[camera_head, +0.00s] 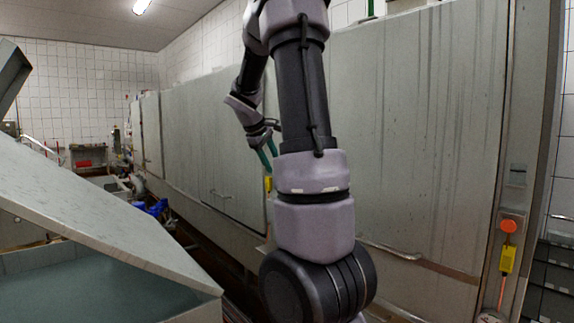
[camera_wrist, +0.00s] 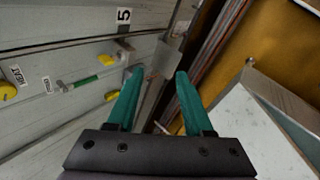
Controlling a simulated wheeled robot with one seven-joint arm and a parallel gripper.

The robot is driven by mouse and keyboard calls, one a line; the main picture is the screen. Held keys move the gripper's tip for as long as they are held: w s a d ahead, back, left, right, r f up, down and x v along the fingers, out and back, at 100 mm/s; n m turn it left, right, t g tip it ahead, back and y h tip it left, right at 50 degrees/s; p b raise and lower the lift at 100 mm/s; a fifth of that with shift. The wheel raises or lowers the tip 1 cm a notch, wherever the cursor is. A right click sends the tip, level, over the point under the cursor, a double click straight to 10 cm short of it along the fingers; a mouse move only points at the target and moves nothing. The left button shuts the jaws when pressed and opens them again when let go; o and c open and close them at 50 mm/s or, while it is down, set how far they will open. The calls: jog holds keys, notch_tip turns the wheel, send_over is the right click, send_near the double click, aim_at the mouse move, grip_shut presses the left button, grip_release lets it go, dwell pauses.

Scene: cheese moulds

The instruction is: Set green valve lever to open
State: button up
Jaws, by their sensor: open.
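The green valve lever (camera_wrist: 85,81) shows in the wrist view at the left, on a grey metal wall. It is a short green handle with pale ends, lying nearly level in the picture and tilted slightly up to the right. A small white label sits by its left end, too small to read surely. My gripper (camera_wrist: 158,74) has two teal fingers, spread apart with nothing between them. The lever lies left of the left finger, apart from it. In the head view my gripper (camera_head: 268,153) is small and partly hidden behind my arm. I cannot make out the lever there.
A long grey metal vat (camera_head: 420,130) runs along the right. A slanted metal lid (camera_head: 90,215) is at the left. A floor gap lies between.

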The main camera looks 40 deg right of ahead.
jog(key=w+d+f+n+t+h, duration=0.1)
jog(key=w+d+f+n+h, duration=0.1)
jog(key=w+d+n+h, duration=0.45)
jog(key=w+d+f+n+t+h, duration=0.15)
jog(key=w+d+n, duration=0.3)
jog(key=w, duration=0.45)
jog(key=w+d+f+n+h, duration=0.3)
jog(key=w+d+n, duration=0.25)
jog(key=w, duration=0.25)
jog(key=shift+n, duration=0.25)
jog(key=x, duration=1)
jog(key=shift+w+f, duration=0.15)
jog(key=shift+w, duration=0.1)
jog(key=shift+d, duration=0.1)
grip_shut()
